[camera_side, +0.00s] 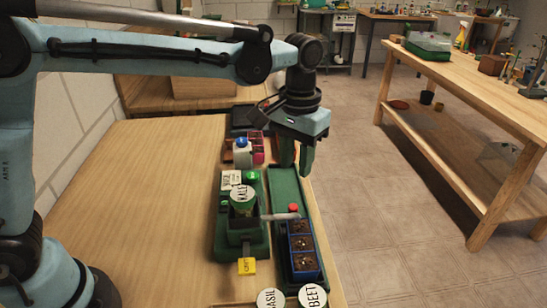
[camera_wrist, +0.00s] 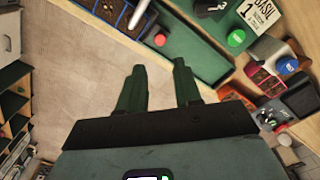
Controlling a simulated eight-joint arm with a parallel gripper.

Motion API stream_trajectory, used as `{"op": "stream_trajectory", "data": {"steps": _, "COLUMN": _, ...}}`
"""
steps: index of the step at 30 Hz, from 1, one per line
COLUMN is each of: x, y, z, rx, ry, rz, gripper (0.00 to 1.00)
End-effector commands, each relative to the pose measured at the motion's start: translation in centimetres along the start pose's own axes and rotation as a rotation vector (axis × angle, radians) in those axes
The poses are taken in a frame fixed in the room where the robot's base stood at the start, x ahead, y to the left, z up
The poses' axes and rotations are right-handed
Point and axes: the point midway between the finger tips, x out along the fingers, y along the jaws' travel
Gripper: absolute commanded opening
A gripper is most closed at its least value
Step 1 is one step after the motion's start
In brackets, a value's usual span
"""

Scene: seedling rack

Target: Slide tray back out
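The blue seedling tray (camera_side: 305,262), with soil-filled cells, sits at the near end of a long green channel (camera_side: 284,184). In the wrist view the tray (camera_wrist: 126,17) shows at the top, left of the bare green channel (camera_wrist: 196,50). A grey bar (camera_side: 277,217) with a red knob (camera_side: 293,208) lies across the channel at the tray's far end. My gripper (camera_side: 294,168) is above the far part of the channel, away from the tray. In the wrist view its two green fingers (camera_wrist: 158,80) are apart with nothing between them.
Round BASIL (camera_side: 271,299) and BEET (camera_side: 313,296) labels are at the front. Red and white containers (camera_side: 245,153) stand behind. The table's left side is clear.

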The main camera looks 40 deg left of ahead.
Motion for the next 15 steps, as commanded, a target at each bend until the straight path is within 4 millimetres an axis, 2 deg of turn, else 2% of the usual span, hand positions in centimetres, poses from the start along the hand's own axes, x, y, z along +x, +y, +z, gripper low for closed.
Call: {"op": "stream_trajectory", "data": {"steps": 15, "x": 8.4, "y": -0.1, "z": 0.0, "rx": 0.000, "ry": 0.002, "rz": 0.001, "gripper": 0.34}}
